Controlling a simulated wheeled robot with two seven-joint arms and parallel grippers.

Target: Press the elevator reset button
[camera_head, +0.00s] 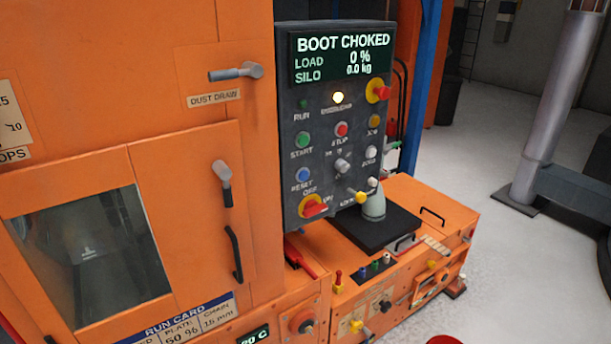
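The blue button labelled RESET (303,175) is on the left side of the dark control panel (325,118), below the green START button (303,140) and above a red-and-yellow rotary switch (314,207). The panel's display (342,55) reads BOOT CHOKED, LOAD 0 %, SILO 0.0 kg. A yellow-white lamp (338,97) is lit below the display. Neither of my grippers shows in the head view. Nothing covers the reset button.
An orange cabinet (130,60) with a windowed door, handles and a dust-draw lever (236,72) stands left of the panel. A low orange housing (430,215) with knobs and levers juts out below right. A grey post (550,110) stands at right, with open floor between.

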